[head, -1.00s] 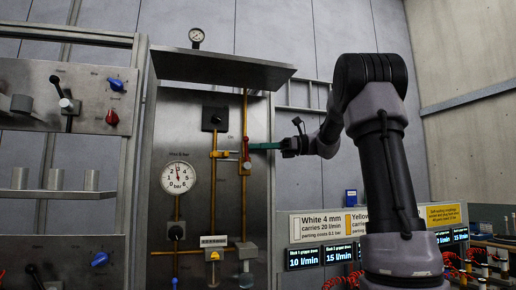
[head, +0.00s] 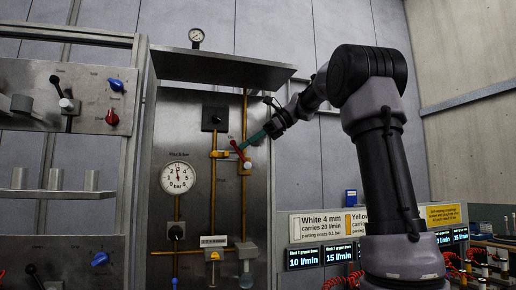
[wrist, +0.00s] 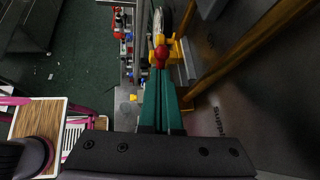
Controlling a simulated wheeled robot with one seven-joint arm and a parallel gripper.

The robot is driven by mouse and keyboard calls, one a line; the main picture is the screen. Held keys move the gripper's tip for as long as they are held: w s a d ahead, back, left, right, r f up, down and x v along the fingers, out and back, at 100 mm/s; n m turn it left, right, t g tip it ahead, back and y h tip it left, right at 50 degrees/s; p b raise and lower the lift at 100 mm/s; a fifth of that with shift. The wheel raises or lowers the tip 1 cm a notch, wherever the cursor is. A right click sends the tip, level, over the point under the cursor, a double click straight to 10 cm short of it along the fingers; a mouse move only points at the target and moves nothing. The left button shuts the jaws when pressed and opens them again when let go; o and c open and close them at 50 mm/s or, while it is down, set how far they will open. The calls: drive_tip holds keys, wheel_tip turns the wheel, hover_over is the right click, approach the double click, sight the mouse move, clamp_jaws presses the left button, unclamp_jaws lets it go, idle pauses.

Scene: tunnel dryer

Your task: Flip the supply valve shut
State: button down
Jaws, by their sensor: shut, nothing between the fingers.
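The supply valve sits on the right-hand yellow pipe (head: 244,200) of the upright metal panel. Its red lever (head: 236,148) slants up and to the left from a pivot (head: 247,164) with a pale spot on it. My gripper (head: 240,146) has its teal fingers shut and empty, coming in from the upper right. The fingertips are at the lever; I cannot tell if they touch it. In the wrist view the closed fingers (wrist: 160,75) point at a red knob (wrist: 161,52), just beyond their tips, in front of yellow piping.
A metal shelf (head: 222,69) juts out above the valve. A round gauge (head: 178,178) and a black knob (head: 214,117) are to its left. Further left, panels carry blue and red knobs. Signs (head: 320,225) and flow displays stand at lower right.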

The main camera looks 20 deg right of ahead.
sight(235, 148)
drive_tip(key=shift+a+f+h, duration=0.2)
drive_tip(key=shift+a+h, duration=0.1)
drive_tip(key=shift+a, duration=0.45)
drive_tip(key=shift+a+f+h, duration=0.2)
drive_tip(key=shift+a+h, duration=0.1)
drive_tip(key=shift+a, duration=0.4)
drive_tip(key=a+f+h, duration=0.1)
drive_tip(key=a+f, duration=0.1)
drive_tip(key=shift+a, duration=0.3)
drive_tip(key=shift+a+f, duration=0.1)
drive_tip(key=shift+f, duration=0.35)
drive_tip(key=shift+h, duration=0.3)
drive_tip(key=v, duration=0.2)
drive_tip(key=shift+d+r, duration=0.25)
drive_tip(key=s+d, duration=0.3)
drive_tip(key=d, duration=0.8)
drive_tip(key=shift+s+d, duration=0.2)
drive_tip(key=shift+d, duration=0.15)
